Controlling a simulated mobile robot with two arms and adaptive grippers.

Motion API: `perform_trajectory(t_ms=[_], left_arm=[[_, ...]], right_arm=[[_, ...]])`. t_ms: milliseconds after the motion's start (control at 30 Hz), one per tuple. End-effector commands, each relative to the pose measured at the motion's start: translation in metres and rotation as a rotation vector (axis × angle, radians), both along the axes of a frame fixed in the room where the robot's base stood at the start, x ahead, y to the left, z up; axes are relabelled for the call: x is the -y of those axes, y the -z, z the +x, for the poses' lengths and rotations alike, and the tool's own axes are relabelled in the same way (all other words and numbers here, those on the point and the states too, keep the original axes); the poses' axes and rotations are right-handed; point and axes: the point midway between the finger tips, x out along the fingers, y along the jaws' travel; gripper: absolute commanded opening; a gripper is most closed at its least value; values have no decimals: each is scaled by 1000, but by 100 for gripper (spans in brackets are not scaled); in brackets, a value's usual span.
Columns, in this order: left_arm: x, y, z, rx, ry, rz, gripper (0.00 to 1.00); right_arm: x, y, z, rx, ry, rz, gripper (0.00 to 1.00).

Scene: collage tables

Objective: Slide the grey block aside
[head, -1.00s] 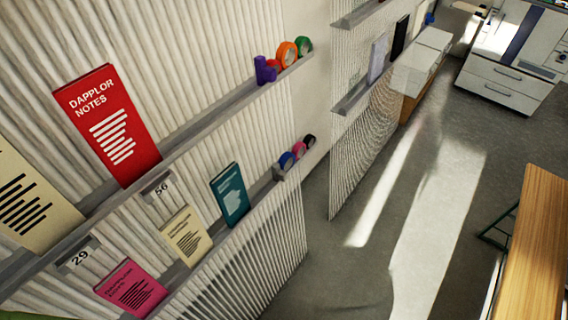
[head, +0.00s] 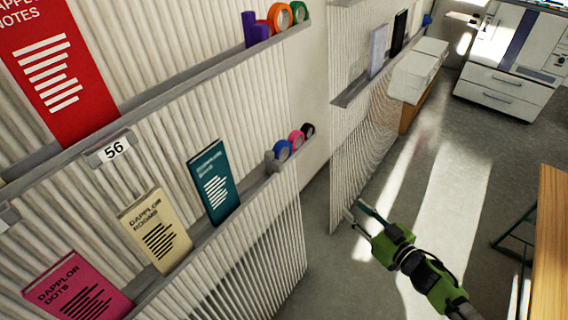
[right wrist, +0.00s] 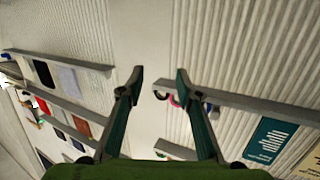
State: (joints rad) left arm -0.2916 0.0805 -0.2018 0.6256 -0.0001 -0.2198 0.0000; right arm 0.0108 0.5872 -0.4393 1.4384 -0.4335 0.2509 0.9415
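A small grey block (head: 271,161) appears to sit on the lower shelf (head: 228,222), left of the blue tape roll (head: 283,151). It is small, and its edges are hard to separate from the grey shelf. In the right wrist view, a small grey shape that may be it (right wrist: 213,109) shows beside the tape rolls. My right gripper (head: 353,208) is open and empty, in the air to the right of and below the shelf end, apart from the block. In the wrist view its two fingertips (right wrist: 160,77) are spread. My left gripper is not in view.
A teal book (head: 214,185), a cream book (head: 157,232) and a pink book (head: 77,290) stand on the lower shelf. Pink (head: 296,140) and black (head: 308,130) tape rolls are at its end. A wooden table (head: 550,250) is at right. The floor between is open.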

Motion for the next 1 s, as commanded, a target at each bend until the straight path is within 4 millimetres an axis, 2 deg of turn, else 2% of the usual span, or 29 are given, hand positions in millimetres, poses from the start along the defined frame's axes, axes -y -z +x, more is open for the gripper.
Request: perform_trajectory(t_ms=[33, 100, 200, 300, 467, 567, 1000], left_arm=[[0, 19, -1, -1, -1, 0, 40], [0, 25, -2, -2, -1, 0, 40], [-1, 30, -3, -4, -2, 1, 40], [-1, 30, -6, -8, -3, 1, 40], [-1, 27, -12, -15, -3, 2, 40], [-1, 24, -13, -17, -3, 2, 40], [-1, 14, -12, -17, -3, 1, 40]], right_arm=[[-21, -28, 2, 62, -92, 29, 32], [-48, -68, -6, 110, -204, 70, 32], [-75, -107, -23, 141, -327, 106, 32], [-91, -128, -37, 148, -400, 124, 32], [-104, -139, -39, 150, -432, 134, 32], [-116, -141, -30, 151, -431, 137, 32], [-188, -139, 23, 150, -428, 135, 32]])
